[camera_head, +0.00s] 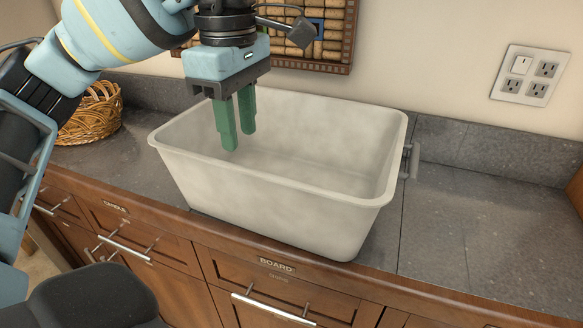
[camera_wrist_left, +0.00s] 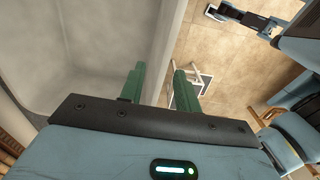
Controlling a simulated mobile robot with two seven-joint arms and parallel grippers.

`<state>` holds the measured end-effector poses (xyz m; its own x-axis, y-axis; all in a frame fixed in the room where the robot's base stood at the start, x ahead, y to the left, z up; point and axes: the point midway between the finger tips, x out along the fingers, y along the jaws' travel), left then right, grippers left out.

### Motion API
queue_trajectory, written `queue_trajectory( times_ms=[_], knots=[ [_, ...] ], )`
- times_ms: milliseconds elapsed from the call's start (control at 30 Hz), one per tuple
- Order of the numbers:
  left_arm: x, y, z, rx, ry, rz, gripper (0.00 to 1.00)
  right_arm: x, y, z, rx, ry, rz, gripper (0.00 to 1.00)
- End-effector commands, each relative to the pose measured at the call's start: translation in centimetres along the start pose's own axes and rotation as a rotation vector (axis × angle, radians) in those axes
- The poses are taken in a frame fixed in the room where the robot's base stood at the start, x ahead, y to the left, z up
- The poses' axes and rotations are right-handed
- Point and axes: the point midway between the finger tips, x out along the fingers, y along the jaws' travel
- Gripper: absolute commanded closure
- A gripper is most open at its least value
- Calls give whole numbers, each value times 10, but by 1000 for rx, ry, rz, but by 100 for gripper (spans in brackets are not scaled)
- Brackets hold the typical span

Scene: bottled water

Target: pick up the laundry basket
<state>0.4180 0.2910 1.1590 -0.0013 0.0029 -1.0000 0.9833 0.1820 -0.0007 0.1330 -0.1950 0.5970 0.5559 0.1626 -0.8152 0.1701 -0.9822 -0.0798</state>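The laundry basket, as I take it, is a large off-white rectangular tub (camera_head: 290,210) standing upright on the counter, with its inside visible and empty. It also shows in the left wrist view (camera_wrist_left: 90,45), filling the left side. My left gripper (camera_head: 238,140) comes down from above with its two green fingers apart. In the left wrist view the gripper (camera_wrist_left: 160,85) has one finger over the tub's inside and the other over the outside, with the near wall's rim running between them in the picture. I cannot tell whether the fingers touch it.
A wicker basket (camera_head: 92,115) stands on the counter (camera_head: 475,225) at the left. A metal fixture (camera_head: 411,160) is close to the tub's right side. A cork-filled frame (camera_head: 325,35) and an outlet plate (camera_head: 530,75) are on the wall. The counter is clear at the right.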

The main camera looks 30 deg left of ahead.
Motion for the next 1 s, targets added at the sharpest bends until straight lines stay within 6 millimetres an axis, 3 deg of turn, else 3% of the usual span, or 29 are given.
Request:
queue_trajectory(
  times_ms=[333,567,800,1000],
  knots=[
    [27,0,1,2,-1,-5,67,4,-1,20,5,-35,-3,64],
    [33,0,1,0,-2,-1,67,4,-1,13,3,-22,-2,64],
    [65,-1,4,0,-2,-2,67,4,0,10,2,-16,-2,64],
    [78,-2,4,0,-4,-2,67,5,0,10,1,-15,-2,64]
  ],
)
